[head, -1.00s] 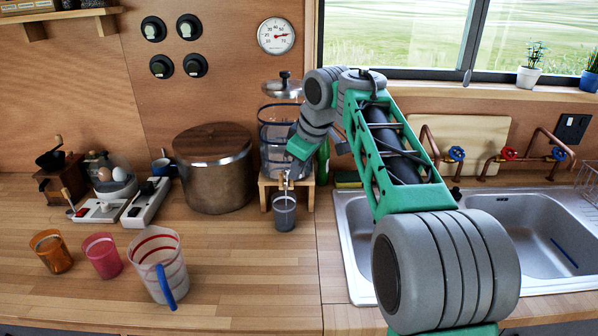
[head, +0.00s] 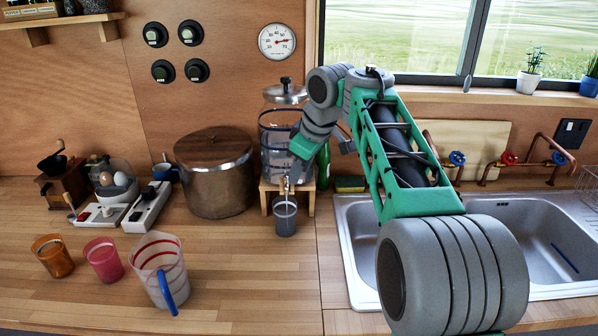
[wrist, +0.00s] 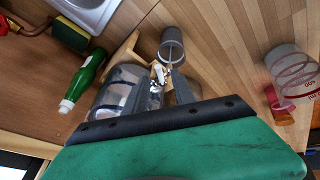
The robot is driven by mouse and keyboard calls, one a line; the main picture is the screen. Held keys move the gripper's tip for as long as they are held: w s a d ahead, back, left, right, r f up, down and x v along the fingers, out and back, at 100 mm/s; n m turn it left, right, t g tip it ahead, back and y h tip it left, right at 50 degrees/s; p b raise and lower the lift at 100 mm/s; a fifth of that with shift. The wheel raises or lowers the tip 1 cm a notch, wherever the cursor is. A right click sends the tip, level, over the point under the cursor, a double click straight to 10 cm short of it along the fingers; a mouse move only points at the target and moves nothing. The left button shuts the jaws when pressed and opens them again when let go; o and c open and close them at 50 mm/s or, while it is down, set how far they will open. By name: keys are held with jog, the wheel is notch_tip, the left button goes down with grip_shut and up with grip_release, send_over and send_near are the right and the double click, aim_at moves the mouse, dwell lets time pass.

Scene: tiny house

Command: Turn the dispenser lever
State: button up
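The glass dispenser (head: 280,128) with a metal lid stands on a small wooden stand (head: 310,195) against the back wall. Its metal tap (head: 286,186) points down at the front, over a grey cup (head: 285,216). In the wrist view the pale lever (wrist: 158,73) shows by the fingertips, with the cup (wrist: 171,48) beyond. My gripper (wrist: 163,82) appears open, with its fingers on either side of the tap. Whether a finger touches the lever is not clear. In the head view my wrist hides part of the dispenser and most of the fingers.
A large lidded pot (head: 213,172) stands left of the dispenser. A green bottle (wrist: 84,82) and a sponge (wrist: 69,33) are on its other side, near the sink (head: 350,235). A measuring jug (head: 158,268), a pink cup (head: 103,259) and an orange cup (head: 53,256) stand front left.

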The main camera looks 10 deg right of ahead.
jog(key=p+v, duration=0.2)
jog(key=v, duration=0.3)
jog(key=shift+s+r, duration=0.2)
jog(key=shift+r, duration=0.15)
dwell(7.2)
